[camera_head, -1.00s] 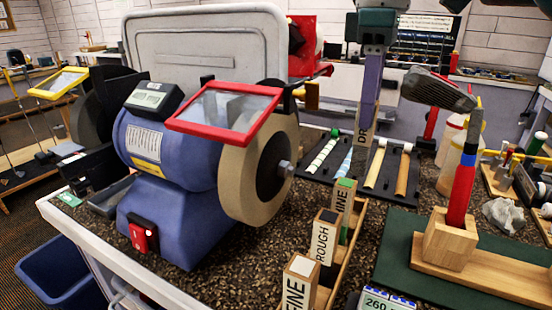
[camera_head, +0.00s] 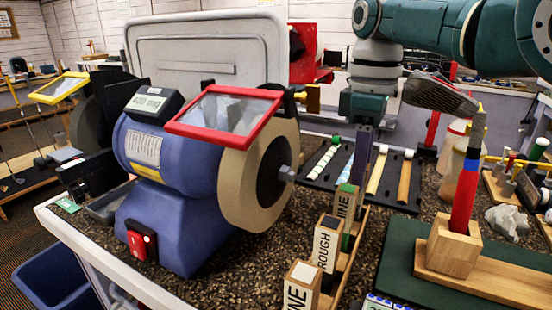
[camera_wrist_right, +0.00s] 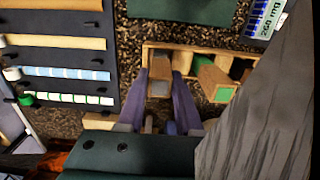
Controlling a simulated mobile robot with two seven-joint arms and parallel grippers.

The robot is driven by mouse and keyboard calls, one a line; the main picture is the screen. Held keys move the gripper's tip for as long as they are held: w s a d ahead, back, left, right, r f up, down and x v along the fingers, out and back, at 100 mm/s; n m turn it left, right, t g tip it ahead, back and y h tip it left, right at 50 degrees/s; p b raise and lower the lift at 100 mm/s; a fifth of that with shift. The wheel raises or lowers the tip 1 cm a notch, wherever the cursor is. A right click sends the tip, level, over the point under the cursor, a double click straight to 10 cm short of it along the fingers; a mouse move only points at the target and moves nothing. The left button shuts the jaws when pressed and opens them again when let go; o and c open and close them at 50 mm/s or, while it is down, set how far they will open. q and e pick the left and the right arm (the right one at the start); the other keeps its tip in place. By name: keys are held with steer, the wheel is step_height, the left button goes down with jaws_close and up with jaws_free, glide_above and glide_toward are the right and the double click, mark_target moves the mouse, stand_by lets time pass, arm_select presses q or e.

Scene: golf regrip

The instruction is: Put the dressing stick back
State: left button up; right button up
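My right gripper (camera_head: 361,158) points straight down over the far end of the narrow wooden rack (camera_head: 350,250). In the right wrist view its purple fingers (camera_wrist_right: 162,80) are closed about the dressing stick (camera_wrist_right: 159,89), a wooden stick with a grey top. The stick stands in the row at the rack's end, beside a green-topped stick (camera_wrist_right: 224,94). In the head view the fingers hide most of it, so its seating depth cannot be told. My left gripper is not in view.
Labelled sticks, including the ROUGH one (camera_head: 327,240), stand in the same rack. The blue bench grinder (camera_head: 170,165) is to the left. A golf club (camera_head: 466,185) stands in a wooden block (camera_head: 452,245) to the right. Grips lie on dark trays (camera_head: 400,200) behind.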

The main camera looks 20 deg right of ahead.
steer(key=o, duration=0.4)
step_height(320, 180, up, 12)
steer(key=shift+p, duration=0.3)
steer(key=shift+r, duration=0.1)
